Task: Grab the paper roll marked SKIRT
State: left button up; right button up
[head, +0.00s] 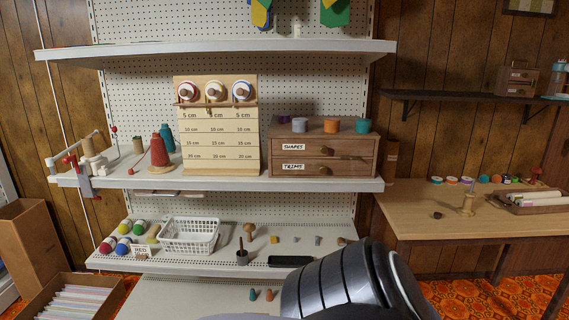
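Pale paper rolls (545,199) lie in a wooden tray (517,208) on the wooden table at the right edge. They are small in the head view, and no SKIRT marking can be read on them. The tray is cut off by the picture's right edge. Neither of my grippers is in view. A dark, rounded part of my own arm fills the bottom middle and hides part of the lower shelf and floor.
The wooden table (429,213) holds a spool stand (467,204) and several small coloured spools along its back. Shelves at left hold a drawer chest (323,148), a measuring board (217,150) and a white basket (190,237). A box of papers (78,302) stands at lower left.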

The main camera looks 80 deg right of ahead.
aim_at(512, 197)
jog(key=k+z, duration=0.1)
jog(key=z, duration=1.15)
jog(key=l+z, duration=0.3)
jog(key=z, duration=0.15)
jog(key=k+l+z, duration=0.1)
jog(key=l+z, duration=0.2)
jog(key=z, duration=0.2)
jog(key=l+z, duration=0.3)
jog(key=i+l+z, duration=0.1)
jog(key=l+z, duration=0.2)
jog(key=i+l+z, duration=0.15)
jog(key=l, duration=0.25)
jog(key=i+l+z, duration=0.15)
jog(key=l, duration=0.3)
jog(key=i+l, duration=0.1)
jog(key=l, duration=0.25)
jog(key=i+l, duration=0.1)
jog(key=l, duration=0.25)
jog(key=i+l+z, duration=0.1)
jog(key=l, duration=0.25)
jog(key=i+l, duration=0.1)
jog(key=l, duration=0.25)
